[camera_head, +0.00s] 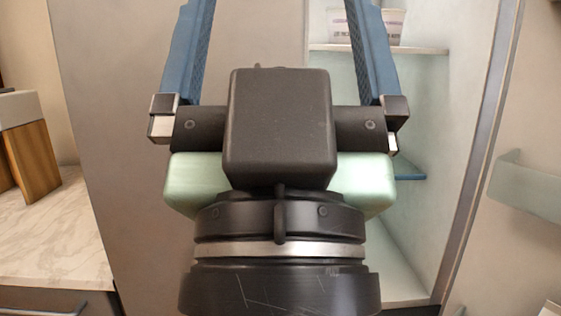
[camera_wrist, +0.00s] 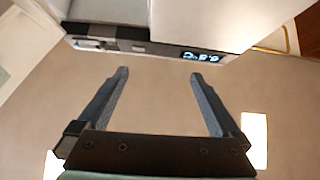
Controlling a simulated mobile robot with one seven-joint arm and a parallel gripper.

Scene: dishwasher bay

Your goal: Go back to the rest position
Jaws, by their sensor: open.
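My gripper (camera_head: 277,8) fills the middle of the head view, with its two blue fingers spread wide and pointing up and away. It is open. In the wrist view, my gripper (camera_wrist: 160,74) also shows open, with nothing between the fingers and a plain beige surface behind the gap. The fingertips run out of the top of the head view. No object touches the gripper in either view.
An open cabinet with pale shelves (camera_head: 425,52) stands behind right, holding a white lettered container (camera_head: 385,27). A door bin (camera_head: 530,185) is at far right. A marble counter (camera_head: 50,240) with a wooden block (camera_head: 33,158) is left. A lit display panel (camera_wrist: 200,57) tops the wrist view.

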